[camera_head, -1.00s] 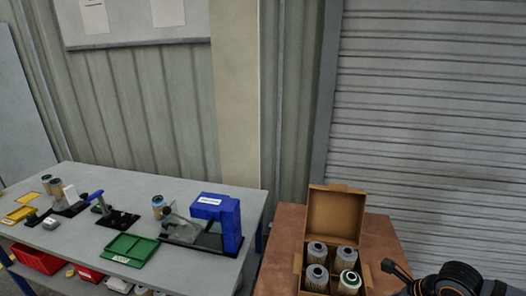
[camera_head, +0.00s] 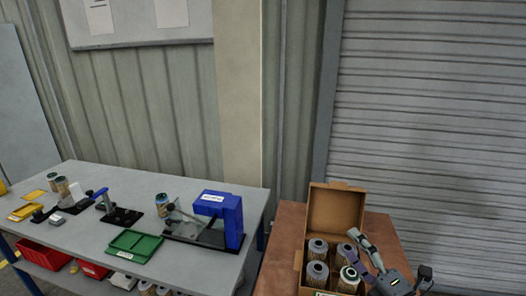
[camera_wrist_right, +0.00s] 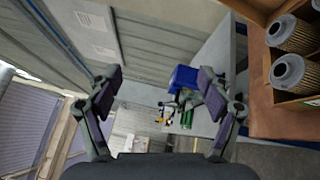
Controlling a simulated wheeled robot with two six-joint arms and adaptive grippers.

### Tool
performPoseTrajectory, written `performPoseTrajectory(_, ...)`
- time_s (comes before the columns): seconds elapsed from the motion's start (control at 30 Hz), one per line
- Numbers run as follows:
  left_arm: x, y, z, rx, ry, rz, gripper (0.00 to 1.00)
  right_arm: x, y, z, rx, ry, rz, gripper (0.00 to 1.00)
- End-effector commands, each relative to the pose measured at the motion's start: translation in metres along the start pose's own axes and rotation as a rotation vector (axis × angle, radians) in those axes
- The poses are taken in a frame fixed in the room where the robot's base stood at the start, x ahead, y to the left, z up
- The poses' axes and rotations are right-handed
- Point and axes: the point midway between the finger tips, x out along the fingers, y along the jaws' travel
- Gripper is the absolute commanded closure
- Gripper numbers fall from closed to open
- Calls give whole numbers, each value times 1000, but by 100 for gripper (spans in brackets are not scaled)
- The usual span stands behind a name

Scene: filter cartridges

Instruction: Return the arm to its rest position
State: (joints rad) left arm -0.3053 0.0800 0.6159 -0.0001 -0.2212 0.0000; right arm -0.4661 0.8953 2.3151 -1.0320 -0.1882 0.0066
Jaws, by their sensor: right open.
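My right gripper (camera_head: 364,262) is at the lower right of the head view, in front of the right side of an open cardboard box (camera_head: 336,211). Its fingers are spread and nothing is between them. In the right wrist view the open gripper (camera_wrist_right: 162,95) faces the workbench and wall, with empty air between the fingers. The box holds several filter cartridges (camera_head: 317,249) standing upright. The gripper partly hides the right-hand ones. I cannot tell from the head view whether it touches the box. My left gripper is not in view.
The box stands on a brown table (camera_head: 286,232). At left, a grey workbench (camera_head: 185,268) carries a blue device (camera_head: 230,215), a green tray (camera_head: 134,244), and more cartridges (camera_head: 62,187). Red bins (camera_head: 40,258) sit below. A shutter (camera_head: 430,120) stands behind.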

Motion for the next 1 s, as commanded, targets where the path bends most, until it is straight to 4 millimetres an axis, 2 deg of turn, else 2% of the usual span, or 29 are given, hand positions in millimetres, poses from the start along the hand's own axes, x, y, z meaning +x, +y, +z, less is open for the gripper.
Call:
performPoseTrajectory(0.03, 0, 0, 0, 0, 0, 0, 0, -9, -9, 29, 206, -204, -10, 20)
performPoseTrajectory(0.07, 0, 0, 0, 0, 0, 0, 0, -18, -20, 46, 330, -328, -31, 20)
performPoseTrajectory(0.1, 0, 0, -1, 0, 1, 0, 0, -35, -42, 62, 493, -489, -75, 20)
performPoseTrajectory(0.17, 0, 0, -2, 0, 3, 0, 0, -64, -81, 71, 717, -700, -169, 20)
performPoseTrajectory(0.2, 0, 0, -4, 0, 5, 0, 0, -83, -105, 67, 842, -810, -239, 20)
performPoseTrajectory(0.3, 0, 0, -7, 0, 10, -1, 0, -122, -150, 40, 1080, -1005, -412, 20)
performPoseTrajectory(0.4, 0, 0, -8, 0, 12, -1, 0, -151, -176, 4, 1255, -1125, -576, 20)
performPoseTrajectory(0.5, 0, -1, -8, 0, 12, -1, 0, -174, -191, -36, 1396, -1203, -737, 20)
performPoseTrajectory(0.63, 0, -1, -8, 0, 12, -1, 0, -198, -196, -88, 1547, -1260, -943, 20)
performPoseTrajectory(0.67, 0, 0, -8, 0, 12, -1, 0, -201, -201, -95, 1564, -1268, -977, 20)
performPoseTrajectory(0.7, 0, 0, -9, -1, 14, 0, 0, -199, -222, -93, 1551, -1276, -976, 20)
performPoseTrajectory(0.87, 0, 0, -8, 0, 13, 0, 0, -200, -291, -97, 1542, -1300, -993, 20)
performPoseTrajectory(1.0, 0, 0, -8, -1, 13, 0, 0, -212, -360, -106, 1538, -1322, -1013, 20)
